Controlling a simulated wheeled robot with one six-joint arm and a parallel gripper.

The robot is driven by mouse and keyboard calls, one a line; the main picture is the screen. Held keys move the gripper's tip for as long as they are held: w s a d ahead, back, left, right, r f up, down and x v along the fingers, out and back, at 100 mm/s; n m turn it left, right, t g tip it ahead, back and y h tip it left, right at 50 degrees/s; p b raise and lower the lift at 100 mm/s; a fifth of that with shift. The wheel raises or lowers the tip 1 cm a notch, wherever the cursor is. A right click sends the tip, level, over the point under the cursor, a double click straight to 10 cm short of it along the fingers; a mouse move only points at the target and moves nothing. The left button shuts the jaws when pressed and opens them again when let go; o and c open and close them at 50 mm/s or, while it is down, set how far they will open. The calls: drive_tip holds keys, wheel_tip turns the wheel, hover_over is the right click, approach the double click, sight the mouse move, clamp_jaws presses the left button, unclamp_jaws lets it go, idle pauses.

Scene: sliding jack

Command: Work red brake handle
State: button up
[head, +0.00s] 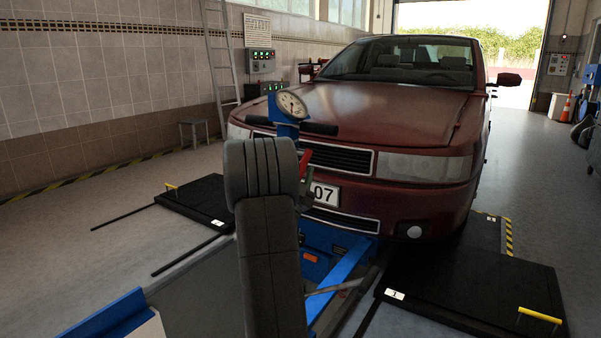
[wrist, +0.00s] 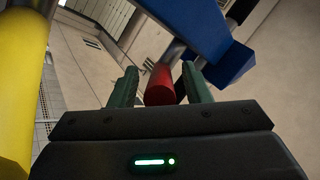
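The red brake handle (head: 306,160) shows in the head view beside the blue jack column (head: 287,130), partly hidden by my dark grey arm. In the wrist view the handle's red rounded end (wrist: 160,86) lies between the two greenish fingers of my gripper (wrist: 160,88). A narrow gap shows on each side of the red grip, so the fingers look open and apart from it. How deep the handle lies between them is hard to tell. In the head view my gripper (head: 306,192) is mostly hidden behind the arm.
A round gauge (head: 291,104) and a dark crossbar (head: 320,128) top the jack. A dark red car (head: 385,110) stands close behind. Black plates (head: 470,295) with yellow handles lie on both sides. In the wrist view a yellow cylinder (wrist: 22,80) and blue parts (wrist: 190,25) are near.

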drive_tip(key=p+v, duration=0.1)
drive_tip(key=v, duration=1.2)
drive_tip(key=shift+s+f, duration=0.2)
drive_tip(key=shift+s, duration=0.1)
drive_tip(key=shift+c, duration=0.2)
